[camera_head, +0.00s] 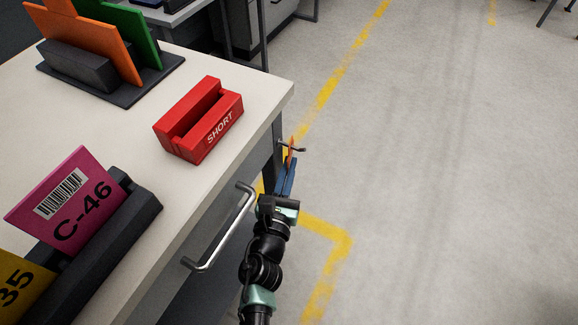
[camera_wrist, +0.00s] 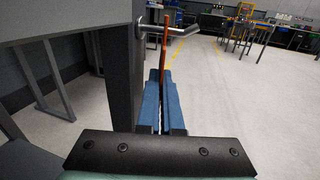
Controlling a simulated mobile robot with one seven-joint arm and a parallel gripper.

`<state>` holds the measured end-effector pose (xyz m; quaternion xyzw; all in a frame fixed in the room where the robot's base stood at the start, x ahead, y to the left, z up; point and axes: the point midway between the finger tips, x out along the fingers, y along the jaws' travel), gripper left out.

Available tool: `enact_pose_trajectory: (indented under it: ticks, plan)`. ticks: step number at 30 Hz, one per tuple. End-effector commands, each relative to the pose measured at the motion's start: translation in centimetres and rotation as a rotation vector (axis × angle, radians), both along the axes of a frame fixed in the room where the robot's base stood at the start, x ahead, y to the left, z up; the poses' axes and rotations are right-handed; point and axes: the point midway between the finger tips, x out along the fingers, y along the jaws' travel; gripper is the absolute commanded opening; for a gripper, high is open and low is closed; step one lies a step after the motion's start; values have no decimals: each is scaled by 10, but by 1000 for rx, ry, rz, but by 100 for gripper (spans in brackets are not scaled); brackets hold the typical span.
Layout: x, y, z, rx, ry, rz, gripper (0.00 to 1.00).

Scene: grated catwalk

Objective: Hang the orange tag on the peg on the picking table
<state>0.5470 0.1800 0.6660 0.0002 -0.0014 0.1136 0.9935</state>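The orange tag (camera_head: 291,152) is thin and seen nearly edge-on; it also shows upright in the wrist view (camera_wrist: 165,52). My gripper (camera_head: 287,178) is shut on its lower end with blue fingers (camera_wrist: 162,100). The metal peg (camera_head: 300,149) sticks out sideways from the picking table's (camera_head: 262,88) leg near its front right corner. In the wrist view the peg (camera_wrist: 185,35) shows on both sides of the tag, crossing its upper part. I cannot tell whether the peg passes through the tag or lies behind it.
A silver drawer handle (camera_head: 222,232) juts from the table front, left of my arm. On the table are a red SHORT holder (camera_head: 208,112), a magenta C-46 card (camera_head: 66,204) and a dark stand (camera_head: 122,92) with orange and green boards. The floor to the right is clear.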

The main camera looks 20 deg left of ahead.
Motion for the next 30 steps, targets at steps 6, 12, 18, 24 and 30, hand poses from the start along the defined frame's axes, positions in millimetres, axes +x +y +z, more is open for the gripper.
enact_pose_trajectory:
  ticks: [6,12,18,24,30]
  plan:
    - [0,0,0,0,0,0,4]
    - [0,0,0,0,0,0,38]
    - [0,0,0,0,0,0,38]
    - [-13,-2,-1,0,2,1,38]
    - [-48,-11,-2,-2,4,2,38]
